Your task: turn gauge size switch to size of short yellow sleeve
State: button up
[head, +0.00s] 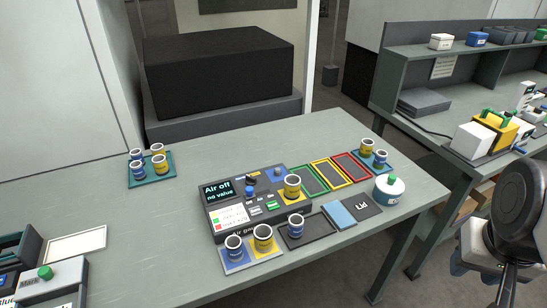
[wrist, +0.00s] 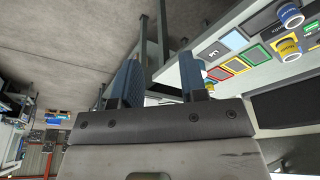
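The air gauge box (head: 240,225) stands on the grey table, its screen reading "Air off" and "no value". Its top panel carries a black knob (head: 251,181) and blue knobs (head: 249,192); which one is the size switch I cannot tell. A yellow sleeve (head: 292,188) stands upright at the box's right end. Another yellow sleeve (head: 263,239) stands on the blue-and-yellow mat in front, beside a blue sleeve (head: 234,247). I cannot tell which yellow sleeve is the short one. My gripper (wrist: 162,78) is open and empty, off the table to the right.
Teal trays with several sleeves stand at the back left (head: 135,183) and right (head: 383,169). The table's left middle is clear.

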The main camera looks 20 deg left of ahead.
jog(key=w+a+r+n, duration=0.2)
jog(key=w+a+n, duration=0.3)
jog(key=w+a, duration=0.55)
jog(key=n+g, duration=0.3)
jog(key=n, duration=0.8)
send_over(251, 176)
jog(key=f, duration=1.4)
jog(key=shift+d, duration=0.25)
jog(key=shift+s+a+f, duration=0.1)
jog(key=shift+a+f, duration=0.05)
jog(key=shift+a, duration=0.15)
jog(key=shift+f, duration=3.85)
jog(key=shift+c, duration=0.4)
